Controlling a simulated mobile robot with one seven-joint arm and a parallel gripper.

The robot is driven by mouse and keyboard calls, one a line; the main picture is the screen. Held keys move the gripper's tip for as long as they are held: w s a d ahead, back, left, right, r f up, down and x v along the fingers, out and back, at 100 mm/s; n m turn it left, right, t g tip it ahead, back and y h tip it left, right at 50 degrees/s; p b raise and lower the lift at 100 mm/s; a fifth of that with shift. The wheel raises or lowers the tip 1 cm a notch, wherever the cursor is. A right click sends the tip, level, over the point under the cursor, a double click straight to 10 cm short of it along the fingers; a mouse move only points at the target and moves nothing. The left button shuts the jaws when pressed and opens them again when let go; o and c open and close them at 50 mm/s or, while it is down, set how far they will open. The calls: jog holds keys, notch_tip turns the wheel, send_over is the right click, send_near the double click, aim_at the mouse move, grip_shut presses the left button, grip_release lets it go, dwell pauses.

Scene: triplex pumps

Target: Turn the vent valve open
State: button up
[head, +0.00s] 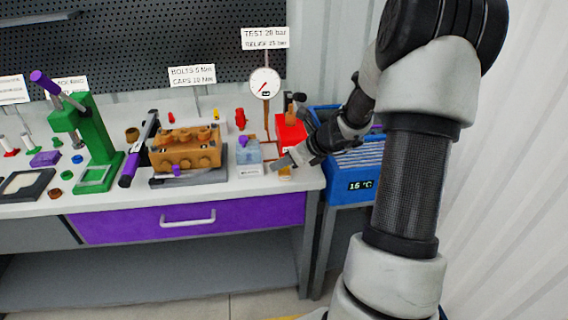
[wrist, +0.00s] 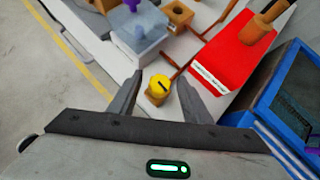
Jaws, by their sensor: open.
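The vent valve looks to be the small yellow knob (wrist: 160,82) with a dark slot on top, set on a brown block at the bench's edge. In the head view only a bit of yellow (head: 285,173) shows beside my gripper. My gripper (wrist: 159,77) is open, one finger on each side of the yellow knob in the wrist view. I cannot tell whether the fingers touch it or how high they are above it. In the head view my gripper (head: 276,164) hangs low over the front right of the bench.
A red pump (wrist: 240,45) with a brown handle stands right of the knob. A grey-blue block (wrist: 137,32) with a purple knob stands to the left. Thin brown pipes run between them. A gauge (head: 264,84) stands behind.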

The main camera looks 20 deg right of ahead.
jog(key=shift+w+a+f, duration=0.15)
jog(key=shift+w+f, duration=0.2)
jog(key=c, duration=1)
jog(key=shift+r+n+p, duration=0.25)
jog(key=shift+n+p, duration=0.05)
jog(key=shift+p, duration=0.4)
jog(key=shift+c, duration=0.2)
jog(key=shift+n+y+p, duration=0.3)
jog(key=shift+y+p, duration=0.05)
jog(key=shift+y, duration=0.05)
jog(key=shift+f+g, duration=0.25)
jog(key=shift+g, duration=0.05)
jog(key=o, duration=1)
